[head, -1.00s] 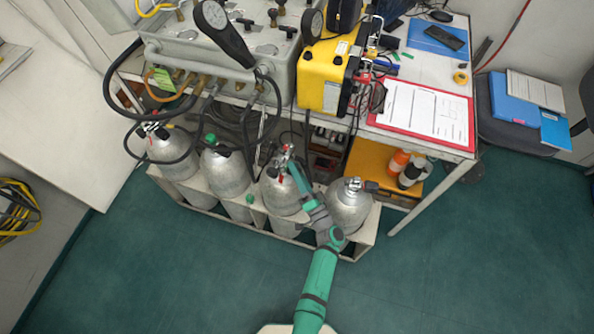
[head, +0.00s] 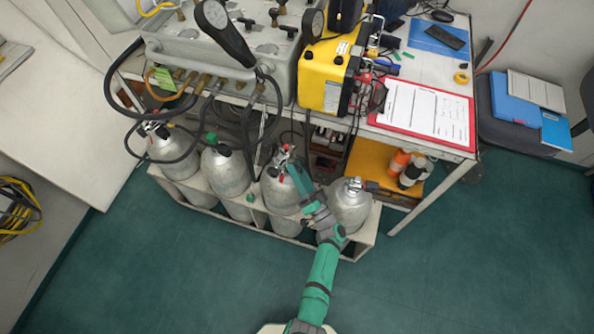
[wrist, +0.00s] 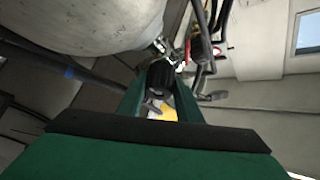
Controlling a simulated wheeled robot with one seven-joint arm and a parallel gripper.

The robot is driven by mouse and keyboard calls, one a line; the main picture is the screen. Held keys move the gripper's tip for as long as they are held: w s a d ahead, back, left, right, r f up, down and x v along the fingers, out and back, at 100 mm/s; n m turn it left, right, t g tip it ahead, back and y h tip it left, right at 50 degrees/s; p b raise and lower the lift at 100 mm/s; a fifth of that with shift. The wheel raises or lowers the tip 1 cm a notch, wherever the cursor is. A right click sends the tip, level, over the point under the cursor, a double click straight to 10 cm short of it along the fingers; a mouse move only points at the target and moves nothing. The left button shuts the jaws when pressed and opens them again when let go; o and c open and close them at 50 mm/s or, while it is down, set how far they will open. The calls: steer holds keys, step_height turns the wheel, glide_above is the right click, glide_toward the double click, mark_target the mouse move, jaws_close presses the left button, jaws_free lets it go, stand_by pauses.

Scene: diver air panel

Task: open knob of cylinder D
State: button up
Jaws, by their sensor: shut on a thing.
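Several silver cylinders stand upright in a low rack under the bench; I cannot read a letter on any of them. My gripper (head: 288,163) reaches the valve at the top of the third cylinder from the left (head: 280,192). In the wrist view, my gripper (wrist: 160,92) is shut on a dark ribbed knob (wrist: 160,76), with a green finger on each side. A silver cylinder body (wrist: 85,22) fills the upper left there. The knob is hidden by my gripper in the head view, and its turned position cannot be told.
The rightmost cylinder (head: 349,208) stands close beside my arm. The rack (head: 255,215) runs along the front. Black hoses (head: 190,150) hang over the left cylinders. A yellow box (head: 328,75) and a red clipboard (head: 472,125) lie above on the bench. The green floor in front is clear.

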steer(key=shift+s+f, duration=0.1)
steer(key=shift+f, duration=0.05)
steer(key=o, duration=0.7)
steer(key=shift+o, duration=0.2)
steer(key=v, duration=1)
steer(key=shift+s+d, duration=0.25)
steer(key=shift+s, duration=0.1)
